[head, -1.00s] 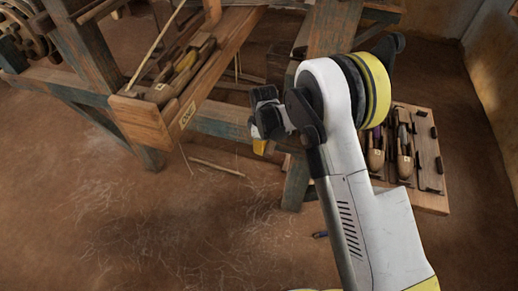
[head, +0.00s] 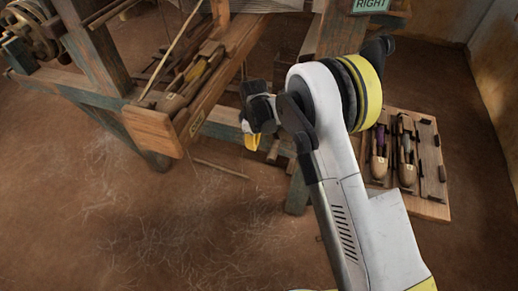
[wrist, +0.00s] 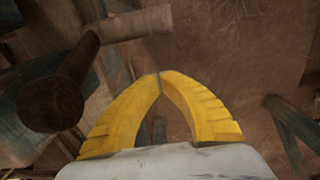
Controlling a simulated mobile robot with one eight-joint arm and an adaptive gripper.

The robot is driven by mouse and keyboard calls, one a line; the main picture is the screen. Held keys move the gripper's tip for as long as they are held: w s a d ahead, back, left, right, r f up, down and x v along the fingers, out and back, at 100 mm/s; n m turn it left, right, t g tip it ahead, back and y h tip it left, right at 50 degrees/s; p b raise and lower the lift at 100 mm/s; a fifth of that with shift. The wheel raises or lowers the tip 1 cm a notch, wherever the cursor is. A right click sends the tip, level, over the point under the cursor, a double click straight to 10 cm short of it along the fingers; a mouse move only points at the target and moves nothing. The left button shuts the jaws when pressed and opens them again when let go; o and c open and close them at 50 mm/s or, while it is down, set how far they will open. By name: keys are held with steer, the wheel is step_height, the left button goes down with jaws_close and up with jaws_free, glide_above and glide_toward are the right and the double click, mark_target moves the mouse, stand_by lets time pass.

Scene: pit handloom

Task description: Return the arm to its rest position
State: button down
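My arm reaches up from the bottom of the head view and bends over at a white and yellow joint. My gripper (head: 251,141) hangs at the left of that joint, its yellow fingers pointing down and partly hidden behind dark wrist parts. In the wrist view the two yellow fingers (wrist: 159,76) meet at their tips, with nothing between them. It appears clear of the loom in the head view, though its exact distance from the wooden beam behind cannot be told.
The loom's wooden tray (head: 153,128) holds a shuttle (head: 186,84) at upper left. A wooden board (head: 429,207) with two shuttles lies right of my arm. A green RIGHT sign (head: 371,5) is at the top. A thin stick (head: 220,169) lies on the floor.

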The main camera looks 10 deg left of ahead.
steer(key=shift+a+r+p, duration=0.2)
steer(key=shift+a+r, duration=0.1)
steer(key=shift+r, duration=0.45)
steer(key=shift+a+r+p, duration=0.15)
steer(key=shift+a+r, duration=0.15)
steer(key=shift+r, duration=0.4)
steer(key=s+d+r+m+t, duration=0.2)
steer(key=d+r+m, duration=0.2)
steer(key=d+r, duration=0.7)
steer(key=s+d+r+m+t, duration=0.1)
steer(key=d+r+m, duration=0.2)
steer(key=d+r, duration=0.75)
steer(key=s+d+r+m+t, duration=0.2)
steer(key=s+d+m, duration=0.3)
steer(key=s, duration=0.5)
steer(key=s+d+r+m+t, duration=0.2)
steer(key=s+d+r+m, duration=0.3)
steer(key=s+d, duration=0.5)
steer(key=shift+d+r, duration=0.15)
steer(key=shift+r, duration=0.05)
